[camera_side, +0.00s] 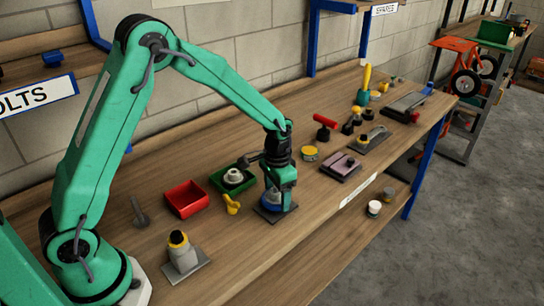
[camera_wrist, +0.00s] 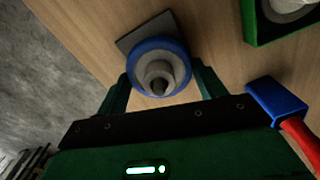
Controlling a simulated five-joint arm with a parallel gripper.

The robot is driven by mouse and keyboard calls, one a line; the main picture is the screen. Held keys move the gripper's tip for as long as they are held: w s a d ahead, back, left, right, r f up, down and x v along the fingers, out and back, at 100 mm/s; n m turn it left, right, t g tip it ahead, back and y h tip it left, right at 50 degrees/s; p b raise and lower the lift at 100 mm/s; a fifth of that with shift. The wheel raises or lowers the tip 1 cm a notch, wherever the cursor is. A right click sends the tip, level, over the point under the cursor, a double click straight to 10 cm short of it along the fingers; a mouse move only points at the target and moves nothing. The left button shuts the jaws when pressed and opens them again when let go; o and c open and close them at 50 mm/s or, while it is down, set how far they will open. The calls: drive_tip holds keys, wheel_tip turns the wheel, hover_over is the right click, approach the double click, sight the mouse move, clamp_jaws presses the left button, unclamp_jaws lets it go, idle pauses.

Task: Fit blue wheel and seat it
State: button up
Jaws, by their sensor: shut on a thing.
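The blue wheel (camera_wrist: 136,58) has a blue rim and a grey stepped hub. A dark tip shows in the middle of the hub in the wrist view. My gripper (camera_wrist: 160,80) is shut on the wheel, one finger on each side of it. In the side view my gripper (camera_side: 279,196) points down, and the wheel (camera_side: 271,201) sits low over a dark square plate (camera_side: 266,216). The plate (camera_wrist: 128,40) also shows beyond the wheel in the wrist view. The fingers partly hide the wheel in the side view, and I cannot tell whether it touches the plate.
A green tray (camera_side: 217,181) with a pale round part stands left of my gripper, beside a red tray (camera_side: 185,199) and a yellow part (camera_side: 231,204). A grey block with a yellow and black top (camera_side: 180,255) stands front left. Several tools and fixtures lie to the right.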

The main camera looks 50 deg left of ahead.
drive_tip(key=shift+f, duration=0.4)
drive_tip(key=o, duration=1.1)
drive_tip(key=shift+r, duration=0.1)
drive_tip(key=shift+r, duration=3.85)
drive_tip(key=shift+r, duration=0.1)
